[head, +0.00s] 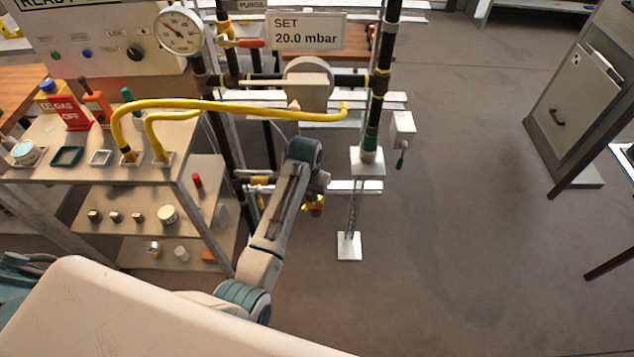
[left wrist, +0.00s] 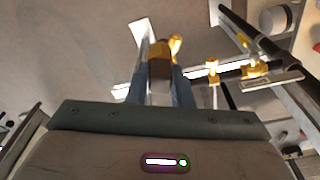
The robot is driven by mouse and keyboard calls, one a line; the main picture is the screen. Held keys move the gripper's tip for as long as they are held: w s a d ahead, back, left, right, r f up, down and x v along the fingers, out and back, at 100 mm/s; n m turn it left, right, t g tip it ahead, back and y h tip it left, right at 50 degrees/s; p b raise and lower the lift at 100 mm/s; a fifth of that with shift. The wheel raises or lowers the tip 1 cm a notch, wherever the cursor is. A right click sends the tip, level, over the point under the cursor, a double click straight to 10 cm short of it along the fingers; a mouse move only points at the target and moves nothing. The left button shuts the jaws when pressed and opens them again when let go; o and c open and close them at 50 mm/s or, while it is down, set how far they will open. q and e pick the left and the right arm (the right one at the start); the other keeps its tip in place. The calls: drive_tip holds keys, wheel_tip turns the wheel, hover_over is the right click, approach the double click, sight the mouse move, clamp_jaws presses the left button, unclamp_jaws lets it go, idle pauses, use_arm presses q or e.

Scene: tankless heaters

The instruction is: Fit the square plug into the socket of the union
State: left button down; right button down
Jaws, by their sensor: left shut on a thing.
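My left gripper (left wrist: 160,85) is shut on a small brown and brass-yellow piece (left wrist: 160,66), which looks like the square plug. The fingers hide part of it. A yellow fitting (left wrist: 176,45) shows just beyond the piece; I cannot tell whether they touch or whether it is the union. In the head view my left wrist reaches up and right beside the pipe stand, with yellow brass (head: 314,205) showing just under it. The fingers are largely hidden there. The union's socket cannot be made out clearly. My right gripper is not in view.
A brass fitting (head: 258,180) sits on a pipe left of my wrist. A dark vertical pipe (head: 375,110) stands on the right, with a white base plate (head: 349,246). Yellow hoses (head: 230,106) arch above my arm. A shelf cart (head: 190,185) stands left.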

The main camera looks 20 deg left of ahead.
use_arm(q)
drive_tip(key=w+f, duration=0.1)
drive_tip(key=w, duration=0.1)
drive_tip(key=w+f+p, duration=0.1)
drive_tip(key=w, duration=0.1)
drive_tip(key=w+f, duration=0.1)
drive_tip(key=w, duration=0.1)
drive_tip(key=shift+w+a+f, duration=0.15)
drive_tip(key=shift+w+f, duration=0.1)
drive_tip(key=shift+f, duration=0.25)
drive_tip(key=shift+f, duration=0.15)
drive_tip(key=c, duration=1.5)
unclamp_jaws()
drive_tip(key=shift+o, duration=1.1)
wheel_tip(320, 180, up, 12)
drive_tip(key=s, duration=0.1)
drive_tip(key=shift+s+b, duration=0.25)
drive_tip(key=shift+b, duration=0.05)
